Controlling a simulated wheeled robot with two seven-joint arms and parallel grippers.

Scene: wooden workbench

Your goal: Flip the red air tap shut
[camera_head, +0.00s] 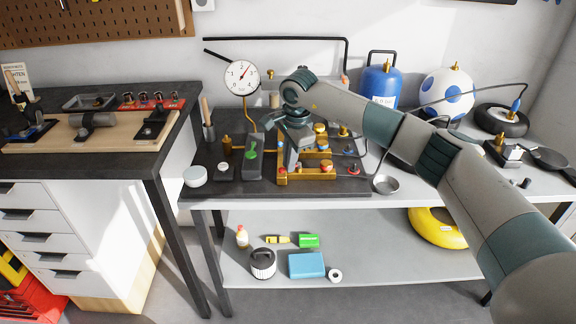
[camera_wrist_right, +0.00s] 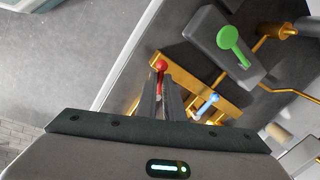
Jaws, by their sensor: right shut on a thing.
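The red air tap (camera_wrist_right: 160,66) is a small lever with a round red knob on a brass manifold (camera_wrist_right: 195,57). In the head view its red (camera_head: 283,170) shows at the front left of the brass frame. My right gripper (camera_wrist_right: 161,84) comes down over the manifold, and its two narrow fingers are shut on the red tap's lever, with the knob showing just past the tips. In the head view the right gripper (camera_head: 291,160) partly hides the manifold. My left gripper is in neither view.
A blue-knobbed lever (camera_wrist_right: 210,100) sits close beside the fingers. A grey block with a green lever (camera_wrist_right: 230,38) stands to the left in the head view. A round gauge (camera_head: 241,77) stands behind. A steel bowl (camera_head: 385,184) sits at the right.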

